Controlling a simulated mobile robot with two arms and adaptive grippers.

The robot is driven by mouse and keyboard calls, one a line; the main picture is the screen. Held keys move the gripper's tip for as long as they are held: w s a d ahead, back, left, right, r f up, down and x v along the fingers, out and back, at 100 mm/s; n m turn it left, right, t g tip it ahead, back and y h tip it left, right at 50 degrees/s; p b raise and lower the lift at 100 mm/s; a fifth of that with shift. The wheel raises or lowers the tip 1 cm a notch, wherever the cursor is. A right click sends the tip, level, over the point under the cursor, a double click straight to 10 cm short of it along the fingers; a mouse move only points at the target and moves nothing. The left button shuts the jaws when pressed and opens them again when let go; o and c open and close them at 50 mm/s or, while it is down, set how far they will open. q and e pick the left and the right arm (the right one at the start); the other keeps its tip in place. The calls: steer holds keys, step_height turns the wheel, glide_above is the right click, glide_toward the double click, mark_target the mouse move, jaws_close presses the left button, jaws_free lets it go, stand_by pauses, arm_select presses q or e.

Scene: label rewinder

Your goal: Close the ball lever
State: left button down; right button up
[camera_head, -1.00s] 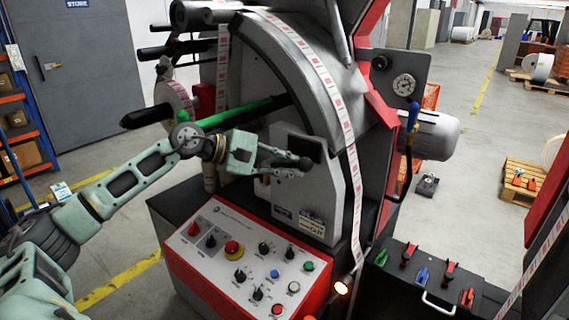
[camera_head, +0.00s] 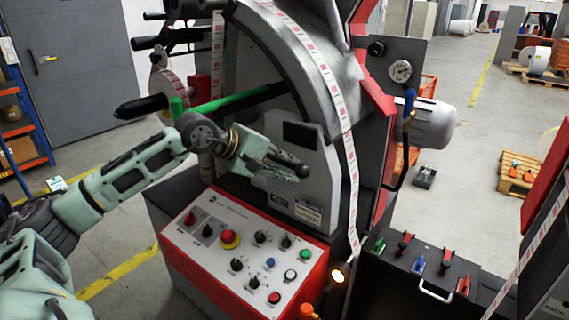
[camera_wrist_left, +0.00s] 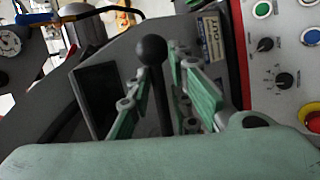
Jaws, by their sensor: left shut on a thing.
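The ball lever (camera_head: 302,171) has a round black knob and sits in front of the grey side plate of the rewinder. In the left wrist view the black ball (camera_wrist_left: 152,49) stands on a dark stem that runs down between the fingers. My left gripper (camera_head: 287,167) reaches in from the left and is shut on the lever, with the ball just past its fingertips. In the left wrist view the gripper (camera_wrist_left: 157,85) has one green finger on each side of the stem. The lever's base is hidden behind the gripper. My right gripper is not in view.
A control panel (camera_head: 250,255) with knobs and buttons lies just below the gripper. A green rod (camera_head: 225,101) sticks out above my arm. A label web (camera_head: 351,170) runs down to the right of the plate. A black toolbox (camera_head: 415,275) stands at lower right.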

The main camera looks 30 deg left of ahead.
arm_select(q)
steer(key=shift+f+m+y+b, duration=0.85)
steer(key=shift+f+y, duration=0.45)
steer(key=shift+f, duration=0.25)
steer(key=shift+a, duration=0.1)
steer(key=c, duration=2)
jaws_free()
steer(key=shift+c, duration=0.2)
steer(key=o, duration=0.5)
steer(key=shift+w, duration=0.25)
steer(key=shift+s+a+r, duration=0.1)
steer(key=shift+s+r, duration=0.05)
